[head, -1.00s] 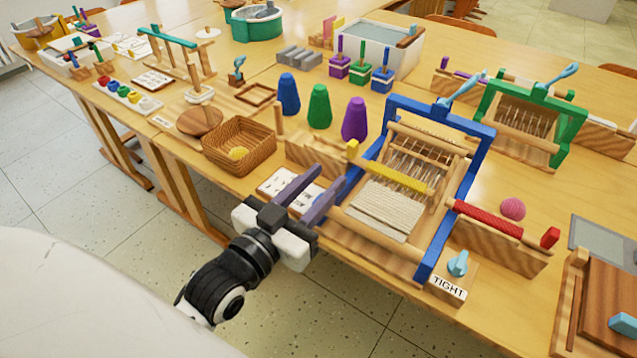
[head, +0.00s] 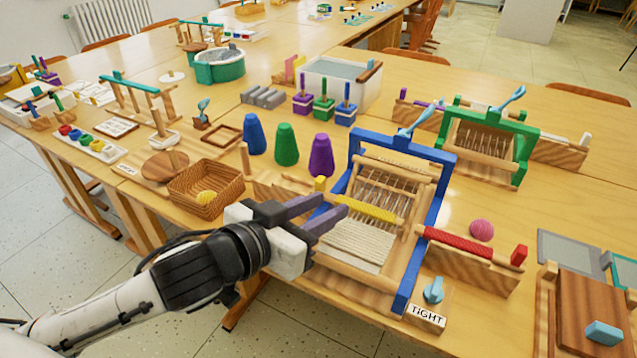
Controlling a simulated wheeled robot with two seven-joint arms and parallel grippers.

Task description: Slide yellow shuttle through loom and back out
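The yellow shuttle (head: 370,208) lies across the threads inside the blue-framed loom (head: 443,205), above the pale woven cloth (head: 357,245). Its left end is close to my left gripper's fingertips. My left gripper (head: 333,206) is at the loom's left side, with its purple fingers apart and nothing seen between them. One finger overlaps the loom's left side in the picture, so I cannot tell whether it touches the frame or shuttle. A yellow block (head: 320,184) stands just behind the fingers at the wooden rail (head: 268,191). My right gripper is not in view.
A red shuttle (head: 458,242) lies on the wooden rail right of the loom. A "TIGHT" sign with a blue knob (head: 433,291) stands at the front. Blue, green and purple cones (head: 321,157) stand behind left. A basket (head: 212,181) is left of my gripper.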

